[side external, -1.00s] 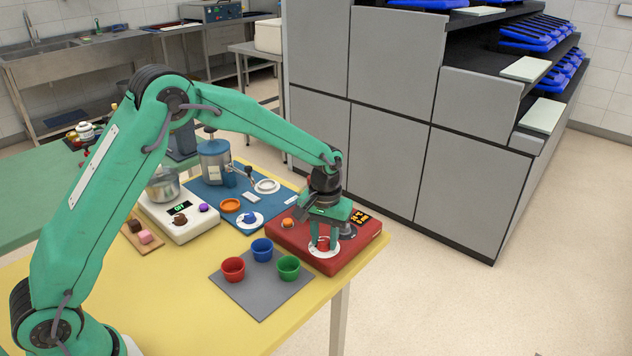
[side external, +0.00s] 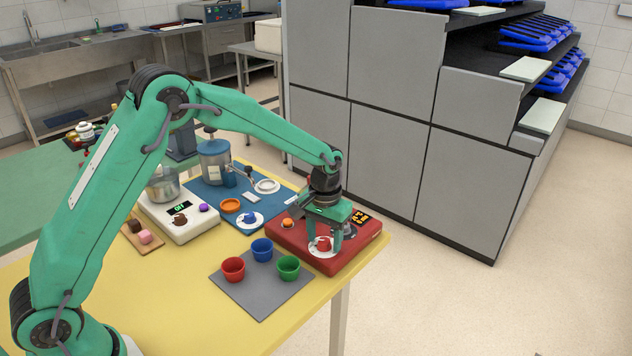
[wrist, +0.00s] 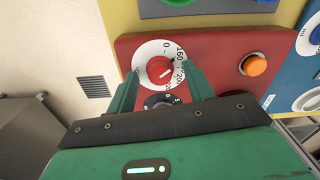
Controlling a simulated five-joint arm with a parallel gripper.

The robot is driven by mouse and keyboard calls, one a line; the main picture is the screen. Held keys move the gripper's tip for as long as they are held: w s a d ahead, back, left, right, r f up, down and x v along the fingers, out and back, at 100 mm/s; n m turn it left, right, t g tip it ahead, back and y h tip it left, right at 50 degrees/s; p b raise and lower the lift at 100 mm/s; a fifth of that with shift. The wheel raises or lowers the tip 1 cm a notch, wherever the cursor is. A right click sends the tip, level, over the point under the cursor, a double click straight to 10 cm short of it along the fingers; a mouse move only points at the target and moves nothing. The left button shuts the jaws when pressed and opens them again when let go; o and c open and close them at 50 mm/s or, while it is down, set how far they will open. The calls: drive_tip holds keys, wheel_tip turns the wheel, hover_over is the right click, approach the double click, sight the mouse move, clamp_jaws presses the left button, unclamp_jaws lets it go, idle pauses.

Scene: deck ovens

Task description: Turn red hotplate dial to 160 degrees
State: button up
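The red hotplate (side external: 290,236) lies at the table's right edge. Its red dial (side external: 323,244) sits on a white scale disc with numbers; the dial also shows in the wrist view (wrist: 159,69). My gripper (side external: 325,240) is open above the hotplate. In the wrist view its fingers (wrist: 161,88) stand apart on either side of the dial, with gaps between them and it.
A black dial (wrist: 158,101) is partly hidden by my gripper. An orange button (wrist: 253,65) and a small orange-lit display (side external: 360,216) are on the hotplate. Red (side external: 233,269), blue (side external: 262,249) and green (side external: 288,267) cups stand on a grey mat in front.

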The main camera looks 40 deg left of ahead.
sight(324, 240)
drive_tip(key=shift+r, duration=0.1)
wheel_tip(324, 240, up, 7)
drive_tip(key=shift+r, duration=0.3)
idle(0.4)
drive_tip(key=shift+s+a+r, duration=0.1)
drive_tip(key=shift+s+r, duration=0.1)
drive_tip(key=shift+r, duration=0.15)
drive_tip(key=s+a+r+m+t, duration=0.1)
drive_tip(key=s+a+r+t, duration=0.15)
drive_tip(key=s+r, duration=0.55)
drive_tip(key=s+a+r+t, duration=0.1)
drive_tip(key=s+a+r, duration=0.3)
drive_tip(key=s, duration=0.7)
drive_tip(key=s+t, duration=0.2)
drive_tip(key=s, duration=0.7)
drive_tip(key=shift+s+a+m, duration=0.2)
drive_tip(key=shift+a+m, duration=0.2)
